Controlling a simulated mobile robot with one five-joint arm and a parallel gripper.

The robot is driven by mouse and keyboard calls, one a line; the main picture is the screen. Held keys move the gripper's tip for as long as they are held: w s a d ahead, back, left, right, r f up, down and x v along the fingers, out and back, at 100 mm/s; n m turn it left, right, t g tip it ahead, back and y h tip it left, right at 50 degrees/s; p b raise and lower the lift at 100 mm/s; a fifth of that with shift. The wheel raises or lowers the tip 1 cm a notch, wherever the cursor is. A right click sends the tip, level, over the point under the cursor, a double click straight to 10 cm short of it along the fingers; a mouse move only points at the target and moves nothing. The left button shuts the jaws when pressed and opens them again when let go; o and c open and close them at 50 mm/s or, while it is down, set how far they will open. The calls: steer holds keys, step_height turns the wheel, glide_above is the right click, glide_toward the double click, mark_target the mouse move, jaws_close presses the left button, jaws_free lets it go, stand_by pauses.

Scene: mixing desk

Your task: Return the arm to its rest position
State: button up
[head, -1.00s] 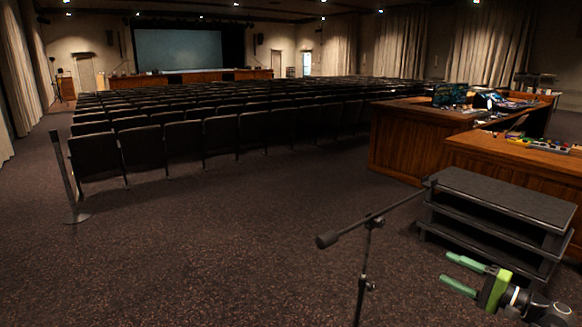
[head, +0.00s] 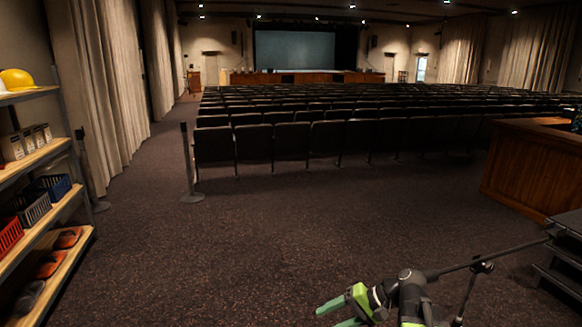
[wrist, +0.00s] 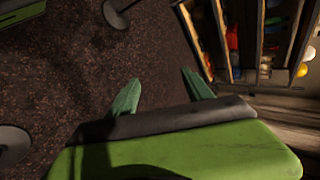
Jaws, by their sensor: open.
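My gripper (head: 338,312) is at the bottom of the head view, right of centre, above the carpeted floor. Its two green fingers are apart with nothing between them. In the wrist view the fingers (wrist: 160,92) also stand apart, with only dark carpet between and beyond them. My arm behind the gripper looks bent, and its lower part is cut off by the frame's bottom edge.
A microphone stand (head: 470,290) is close right of my arm; its boom appears to run behind the arm. Shelves (head: 45,240) with baskets and helmets stand at left. Black steps (head: 566,255) and a wooden desk (head: 520,170) are at right. Open carpet (head: 230,250) lies ahead.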

steer(key=s+a+f+n+g+h+p, duration=0.1)
steer(key=s+a+f+n+g+h, duration=0.1)
steer(key=s+a+f+n+h, duration=0.25)
steer(key=d+f+m+h, duration=0.1)
steer(key=d+f+h, duration=0.1)
steer(key=d+h, duration=0.3)
steer(key=shift+d+f+m, duration=0.3)
steer(key=shift+d+m, duration=0.05)
steer(key=shift+d, duration=0.75)
steer(key=shift+w+d+h, duration=0.2)
steer(key=shift+d+h, duration=0.05)
steer(key=shift+d, duration=0.2)
